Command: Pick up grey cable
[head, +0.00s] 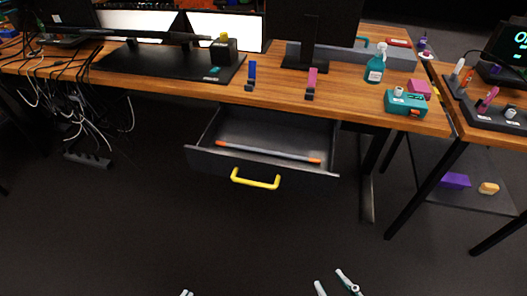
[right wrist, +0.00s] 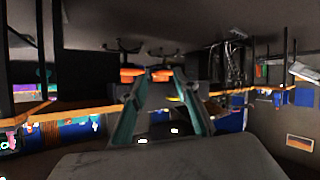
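A grey cable (head: 268,152) with orange ends lies across the open drawer (head: 200,161) under the desk in the head view. The drawer front has a yellow handle (head: 255,181). My right gripper (head: 335,284) is at the bottom edge of the head view, well short of the drawer, with its fingers apart and nothing between them. Its teal fingers also show in the right wrist view (right wrist: 148,78). Only the tips of my left gripper (head: 187,293) show at the bottom edge, too little to tell its opening. I cannot make out the cable in the right wrist view.
The wooden desk top (head: 170,86) above the drawer holds monitors, a teal spray bottle (head: 375,68) and a teal box (head: 405,103). Loose cables (head: 85,110) hang at the left. A side table (head: 450,152) stands at the right. The floor before the drawer is clear.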

